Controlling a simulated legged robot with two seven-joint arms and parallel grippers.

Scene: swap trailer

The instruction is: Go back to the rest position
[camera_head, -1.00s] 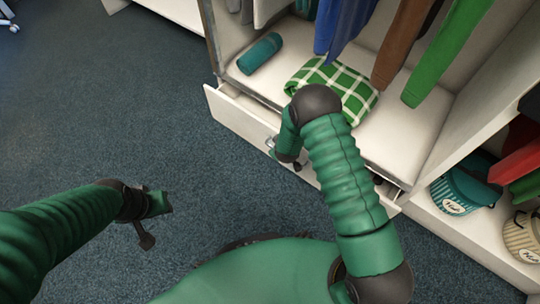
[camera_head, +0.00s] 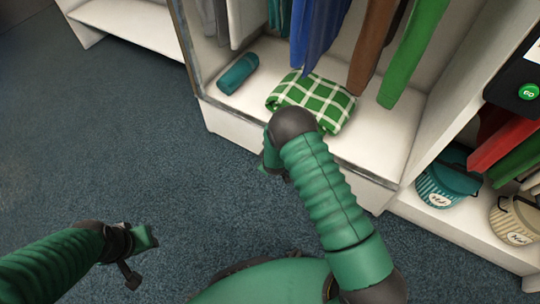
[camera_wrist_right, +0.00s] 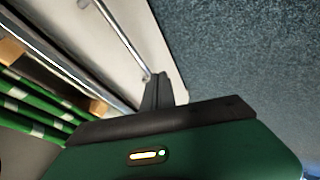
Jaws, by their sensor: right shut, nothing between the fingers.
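My right arm (camera_head: 318,180) reaches forward over the carpet toward the wardrobe's low white drawer front (camera_head: 362,185). Its gripper is mostly hidden behind the forearm in the head view. In the right wrist view my right gripper (camera_wrist_right: 158,88) is shut and empty, close to the white drawer front with its metal bar handle (camera_wrist_right: 118,32). Whether it touches the handle I cannot tell. My left gripper (camera_head: 142,255) hangs over open carpet at the lower left, away from the furniture; its jaw state is unclear.
The wardrobe shelf (camera_head: 372,140) holds a folded green checked blanket (camera_head: 312,98) and a teal roll (camera_head: 238,74). Clothes (camera_head: 415,50) hang above. The carpet (camera_head: 150,150) at left is free.

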